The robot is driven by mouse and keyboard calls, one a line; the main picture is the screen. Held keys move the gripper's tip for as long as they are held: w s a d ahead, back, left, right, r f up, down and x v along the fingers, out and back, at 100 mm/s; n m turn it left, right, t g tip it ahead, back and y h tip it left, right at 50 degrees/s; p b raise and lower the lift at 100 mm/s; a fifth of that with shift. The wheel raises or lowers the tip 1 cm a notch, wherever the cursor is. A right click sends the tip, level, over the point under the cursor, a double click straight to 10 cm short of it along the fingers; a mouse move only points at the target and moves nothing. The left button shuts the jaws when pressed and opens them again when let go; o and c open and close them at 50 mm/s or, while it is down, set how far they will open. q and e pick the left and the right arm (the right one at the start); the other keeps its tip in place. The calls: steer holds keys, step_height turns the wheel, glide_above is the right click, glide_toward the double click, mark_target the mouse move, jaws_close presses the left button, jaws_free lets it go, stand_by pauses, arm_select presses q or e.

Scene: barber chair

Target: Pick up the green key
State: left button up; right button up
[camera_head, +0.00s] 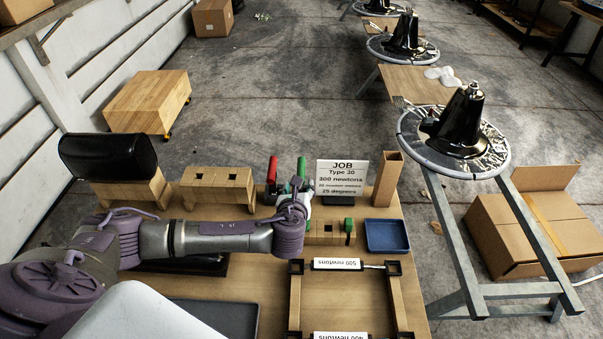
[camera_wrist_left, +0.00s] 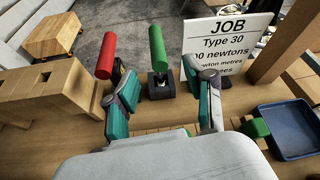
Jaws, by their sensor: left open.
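The green key (camera_wrist_left: 158,52) stands upright in a small black socket (camera_wrist_left: 161,86) in the left wrist view. It also shows in the head view (camera_head: 301,167), partly hidden behind my left arm. My left gripper (camera_wrist_left: 165,95) is open, with its two teal-padded fingers spread to either side of the green key's base and nearer to the camera. The key appears apart from both fingers. In the head view the left gripper (camera_head: 298,190) is over the table behind the wrist, mostly hidden. My right gripper is not in view.
A red-handled key (camera_wrist_left: 107,57) stands just left of the green one. The white JOB sign (camera_wrist_left: 228,45) is close on the right. A wooden block (camera_head: 217,183) with holes, a blue tray (camera_head: 386,236) and a wooden box (camera_head: 388,178) are also on the table (camera_head: 360,285).

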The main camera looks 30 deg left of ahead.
mark_target(300, 174)
arm_select(q)
steer(key=x, duration=0.5)
steer(key=shift+w, duration=0.1)
steer(key=x, duration=0.4)
steer(key=shift+w+a+r, duration=0.1)
steer(key=shift+w+a, duration=0.15)
steer(key=shift+a, duration=0.1)
steer(key=shift+s, duration=0.1)
steer(key=shift+c, duration=0.9)
jaws_close()
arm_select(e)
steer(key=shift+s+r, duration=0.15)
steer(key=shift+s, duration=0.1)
